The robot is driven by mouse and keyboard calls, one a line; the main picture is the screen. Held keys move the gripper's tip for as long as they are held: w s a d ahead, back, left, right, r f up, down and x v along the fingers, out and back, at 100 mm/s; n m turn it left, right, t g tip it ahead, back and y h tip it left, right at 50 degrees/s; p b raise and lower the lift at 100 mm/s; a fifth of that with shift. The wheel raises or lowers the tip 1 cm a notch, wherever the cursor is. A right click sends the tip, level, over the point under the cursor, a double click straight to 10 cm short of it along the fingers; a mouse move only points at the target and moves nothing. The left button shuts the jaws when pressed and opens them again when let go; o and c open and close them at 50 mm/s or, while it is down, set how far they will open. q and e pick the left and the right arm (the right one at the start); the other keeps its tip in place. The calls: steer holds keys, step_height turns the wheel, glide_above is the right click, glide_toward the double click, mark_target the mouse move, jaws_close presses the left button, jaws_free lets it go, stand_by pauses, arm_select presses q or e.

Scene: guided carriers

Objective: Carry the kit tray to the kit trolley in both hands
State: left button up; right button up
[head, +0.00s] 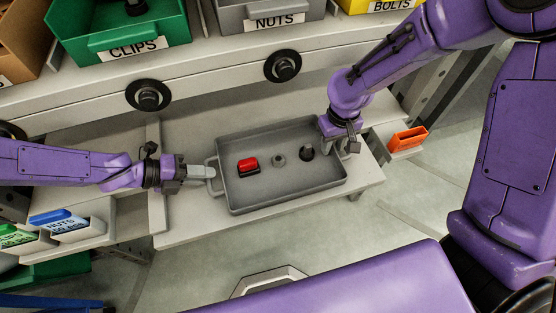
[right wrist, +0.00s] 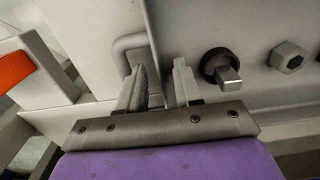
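The grey kit tray (head: 285,199) rests on a pale ledge and holds a red block (head: 248,165), a grey nut (head: 279,160) and a dark round part (head: 307,152). My left gripper (head: 208,172) is at the tray's left handle; whether its fingers are closed on it is too small to tell. My right gripper (head: 342,146) is at the tray's right end. In the right wrist view, its two fingers (right wrist: 163,85) stand apart, close to the tray's right handle (right wrist: 125,44) and side wall. I cannot make out which thing is the kit trolley.
Green clips (head: 125,47), grey nuts (head: 275,21) and yellow bolts bins (head: 375,6) stand on a shelf behind the tray. An orange bin (head: 407,140) is at right. Small blue and green labelled bins (head: 60,218) are at lower left. Floor shows in front of the ledge.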

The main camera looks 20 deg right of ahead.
arm_select(q)
steer(key=c, duration=0.4)
arm_select(e)
steer(key=c, duration=0.4)
arm_select(q)
jaws_close()
arm_select(e)
jaws_close()
arm_select(q)
steer(key=shift+r, duration=0.1)
